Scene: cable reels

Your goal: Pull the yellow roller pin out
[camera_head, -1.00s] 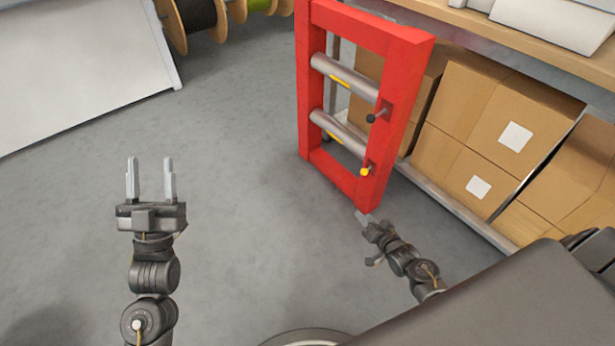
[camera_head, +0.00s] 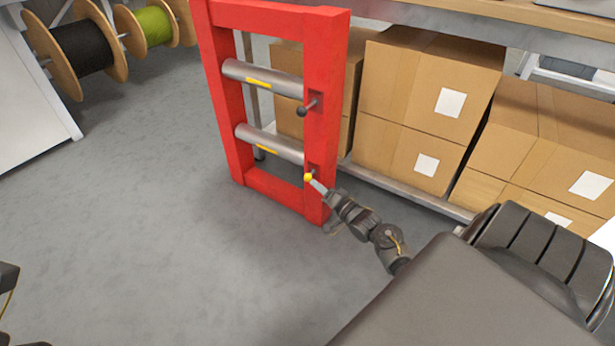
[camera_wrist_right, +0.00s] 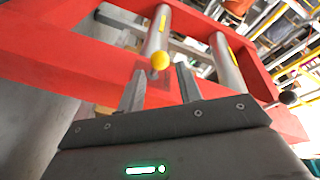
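The yellow roller pin shows as a yellow ball knob (camera_head: 308,177) on the right post of the red frame (camera_head: 327,90), at the end of the lower roller (camera_head: 268,143). In the right wrist view the knob (camera_wrist_right: 160,61) lies just beyond the fingertips, in line with the gap between them. My right gripper (camera_wrist_right: 160,75) is open, its two fingers apart. In the head view the right gripper (camera_head: 317,186) is right at the knob; contact cannot be told. Only a dark piece of my left arm shows at the left edge; its fingers are out of view.
A dark-knobbed pin (camera_head: 303,110) sits at the upper roller (camera_head: 262,78). Cardboard boxes (camera_head: 420,95) stand on a low shelf behind the frame. Cable reels (camera_head: 82,47) stand at the upper left. The grey floor (camera_head: 150,230) left of the frame is clear.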

